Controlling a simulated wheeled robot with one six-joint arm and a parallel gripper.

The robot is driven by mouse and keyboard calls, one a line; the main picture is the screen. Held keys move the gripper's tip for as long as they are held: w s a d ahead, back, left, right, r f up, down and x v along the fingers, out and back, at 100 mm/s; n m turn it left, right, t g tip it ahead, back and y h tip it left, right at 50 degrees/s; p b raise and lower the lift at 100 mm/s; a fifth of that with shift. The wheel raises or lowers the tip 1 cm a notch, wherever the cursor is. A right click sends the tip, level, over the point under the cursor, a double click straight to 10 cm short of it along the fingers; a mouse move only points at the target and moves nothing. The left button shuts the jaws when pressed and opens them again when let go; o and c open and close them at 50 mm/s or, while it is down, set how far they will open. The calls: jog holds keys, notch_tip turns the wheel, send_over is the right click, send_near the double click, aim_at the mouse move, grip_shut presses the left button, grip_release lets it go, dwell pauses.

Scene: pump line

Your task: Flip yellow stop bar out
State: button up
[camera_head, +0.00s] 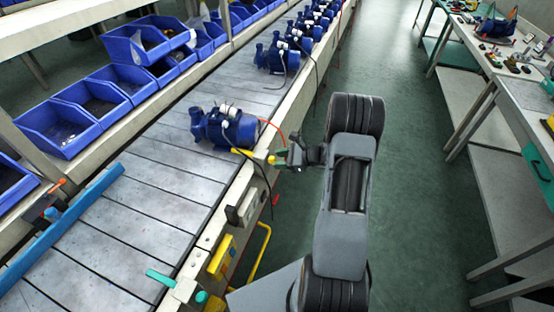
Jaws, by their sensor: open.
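The yellow stop bar (242,152) shows at the right edge of the conveyor, just in front of the nearest blue pump (228,128). It reaches a short way over the belt. A small yellow piece with a green end lies at its right, close to my gripper. My gripper (284,157) is open beside the conveyor edge, to the right of the bar, with its fingers pointing left. Whether the fingers touch the green end cannot be told. A dark cable hangs past the bar and partly crosses this spot.
More blue pumps (277,56) stand farther up the conveyor (150,190). Blue bins (58,130) line its left side. A blue bar (62,225) and a teal tab (160,277) are at the near belt. A yellow rail (262,250) is below the edge. The green floor (430,190) at right is clear.

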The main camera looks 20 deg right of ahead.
jog(key=shift+x, duration=0.9)
grip_shut()
